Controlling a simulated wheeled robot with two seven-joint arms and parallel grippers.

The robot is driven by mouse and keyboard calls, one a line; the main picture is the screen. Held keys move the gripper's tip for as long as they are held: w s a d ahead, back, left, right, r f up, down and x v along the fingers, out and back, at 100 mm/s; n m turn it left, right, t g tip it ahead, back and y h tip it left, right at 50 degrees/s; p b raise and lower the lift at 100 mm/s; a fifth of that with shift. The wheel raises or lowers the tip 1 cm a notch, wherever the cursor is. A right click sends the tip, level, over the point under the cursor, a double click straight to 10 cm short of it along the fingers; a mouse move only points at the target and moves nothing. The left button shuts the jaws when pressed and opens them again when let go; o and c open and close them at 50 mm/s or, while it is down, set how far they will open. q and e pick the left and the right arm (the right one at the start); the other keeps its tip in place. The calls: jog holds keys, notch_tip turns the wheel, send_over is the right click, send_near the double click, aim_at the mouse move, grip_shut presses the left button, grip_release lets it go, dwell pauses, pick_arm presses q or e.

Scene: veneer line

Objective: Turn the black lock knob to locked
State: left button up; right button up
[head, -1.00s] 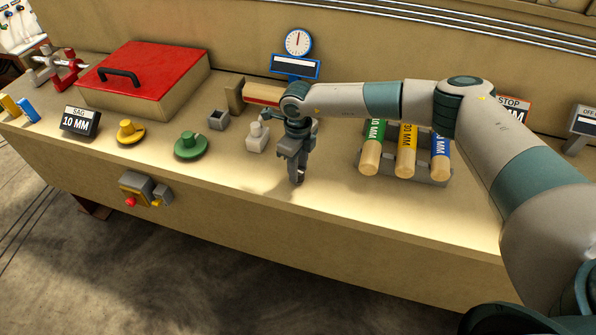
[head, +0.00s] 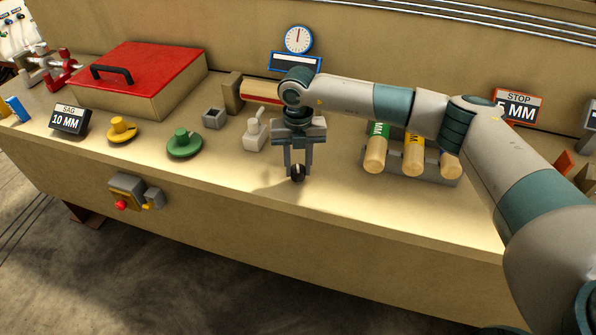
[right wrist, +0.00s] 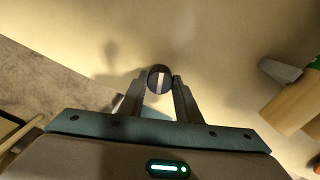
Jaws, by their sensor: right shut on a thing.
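The black lock knob (head: 297,173) shows as a small dark round shape on the bench top, between the fingertips of my right gripper (head: 298,168). In the right wrist view the knob (right wrist: 159,79) is a dark disc with a pale stripe across it, running nearly up and down the picture. My right gripper (right wrist: 160,85) has a finger on each side of the knob and is shut on it. The fingers hide part of the knob's sides. I see no mark for locked or unlocked. My left gripper is not in view.
A small white-grey block with an upright handle (head: 255,134) stands close left of the gripper. A rack of labelled wooden rollers (head: 375,155) lies to the right. Green (head: 185,145) and yellow (head: 122,130) knobs sit farther left. The bench front edge is close below.

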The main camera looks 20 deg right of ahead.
jog(key=m+b, duration=0.2)
jog(key=m, duration=0.2)
jog(key=shift+r, duration=0.1)
jog(key=shift+w+m, duration=0.1)
jog(key=shift+m, duration=0.2)
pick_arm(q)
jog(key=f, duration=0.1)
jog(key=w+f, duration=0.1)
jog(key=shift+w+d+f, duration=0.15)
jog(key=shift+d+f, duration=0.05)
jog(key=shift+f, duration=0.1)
pick_arm(e)
jog(key=o, duration=1.1)
jog(key=shift+c, duration=0.2)
